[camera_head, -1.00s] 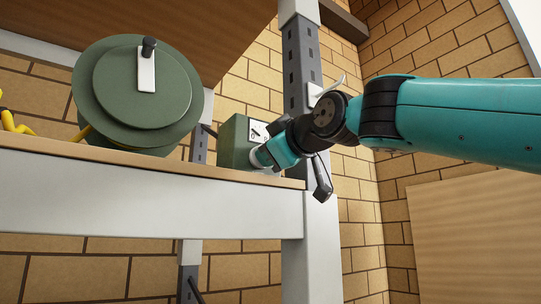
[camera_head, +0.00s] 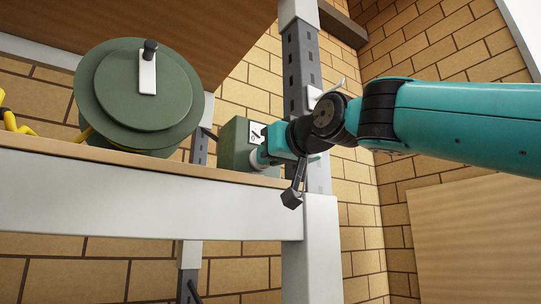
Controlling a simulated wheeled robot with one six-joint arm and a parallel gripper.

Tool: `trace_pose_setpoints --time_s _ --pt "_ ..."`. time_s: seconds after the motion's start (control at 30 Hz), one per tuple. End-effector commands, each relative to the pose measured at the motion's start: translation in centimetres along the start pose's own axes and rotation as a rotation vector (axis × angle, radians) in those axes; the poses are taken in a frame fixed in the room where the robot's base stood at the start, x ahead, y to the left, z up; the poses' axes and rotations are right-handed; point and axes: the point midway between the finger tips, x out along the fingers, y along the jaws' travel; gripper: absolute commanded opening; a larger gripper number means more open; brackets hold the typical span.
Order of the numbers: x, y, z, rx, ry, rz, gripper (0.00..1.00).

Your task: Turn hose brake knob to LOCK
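A green hose reel (camera_head: 140,100), with a white crank arm and black handle, stands on the shelf (camera_head: 150,206) at left. Right of it is a green box (camera_head: 234,145) with a white label plate (camera_head: 256,133) on its right-hand face. My gripper (camera_head: 263,158) is at that face, just below the label, touching or nearly touching it. The wrist hides most of this spot. I cannot make out the brake knob or its pointer, nor my fingertips, so open or shut does not show.
A slotted grey shelf post (camera_head: 300,62) rises just behind my wrist. A yellow hose (camera_head: 16,123) lies at the far left. A brick wall (camera_head: 440,50) is behind, with a wooden panel (camera_head: 470,240) at lower right.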

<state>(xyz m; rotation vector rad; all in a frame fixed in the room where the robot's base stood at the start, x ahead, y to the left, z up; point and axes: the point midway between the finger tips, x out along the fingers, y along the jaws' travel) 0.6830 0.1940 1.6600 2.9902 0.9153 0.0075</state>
Motion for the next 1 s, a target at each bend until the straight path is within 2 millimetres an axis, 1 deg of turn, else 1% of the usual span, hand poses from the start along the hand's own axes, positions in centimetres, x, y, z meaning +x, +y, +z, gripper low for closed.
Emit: trace_pose_setpoints --time_s 0.57,0.6,0.67,0.7,1.0 --pt "0.04 0.01 0.1 0.033 -0.003 0.0 0.0" --pt "0.04 0.01 0.1 0.033 -0.003 0.0 0.23" --pt "0.04 0.01 0.09 0.032 -0.002 0.0 0.37" --pt "0.04 0.0 0.08 0.032 -0.002 0.0 0.41" --pt "-0.16 -0.01 0.07 0.031 0.0 0.0 0.41"
